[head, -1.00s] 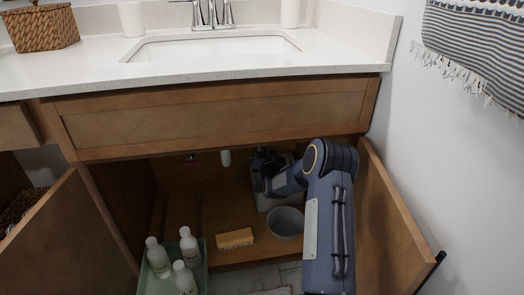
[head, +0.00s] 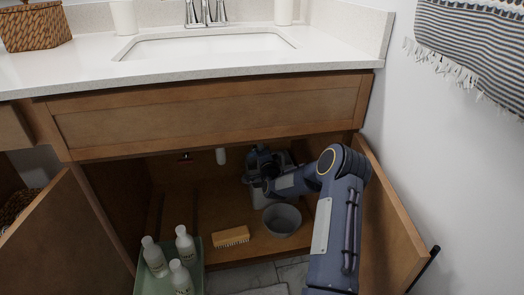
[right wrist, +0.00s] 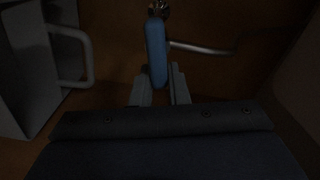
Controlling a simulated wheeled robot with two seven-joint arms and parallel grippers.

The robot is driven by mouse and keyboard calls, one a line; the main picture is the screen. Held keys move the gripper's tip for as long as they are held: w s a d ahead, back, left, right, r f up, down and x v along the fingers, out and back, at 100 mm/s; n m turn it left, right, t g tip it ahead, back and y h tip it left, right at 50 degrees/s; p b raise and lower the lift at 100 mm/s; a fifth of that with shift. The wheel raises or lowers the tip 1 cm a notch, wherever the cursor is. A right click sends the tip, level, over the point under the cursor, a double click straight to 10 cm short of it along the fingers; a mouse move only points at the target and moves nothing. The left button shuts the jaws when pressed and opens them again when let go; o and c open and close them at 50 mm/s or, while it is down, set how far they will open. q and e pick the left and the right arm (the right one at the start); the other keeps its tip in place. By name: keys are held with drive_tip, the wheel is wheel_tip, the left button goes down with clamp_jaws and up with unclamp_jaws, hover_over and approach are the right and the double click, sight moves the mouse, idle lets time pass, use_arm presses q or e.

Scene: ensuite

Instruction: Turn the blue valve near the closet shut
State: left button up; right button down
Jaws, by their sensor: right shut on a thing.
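The blue valve handle (right wrist: 156,45) shows in the right wrist view as a long blue lever on a metal fitting, with a thin metal pipe running to the right. My right gripper (right wrist: 160,88) has a finger on each side of the handle's near end and is shut on it. In the head view my right arm reaches into the open cabinet under the sink, and the gripper (head: 262,160) is at the back; the valve cannot be made out there. My left gripper is out of view.
A grey handled container (right wrist: 70,60) stands close left of the gripper. The open right door (head: 392,225) is beside my arm.

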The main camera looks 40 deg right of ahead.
drive_tip(key=shift+f+m, duration=0.25)
drive_tip(key=shift+m, duration=0.55)
drive_tip(key=c, duration=1.4)
unclamp_jaws()
drive_tip(key=shift+s, duration=0.1)
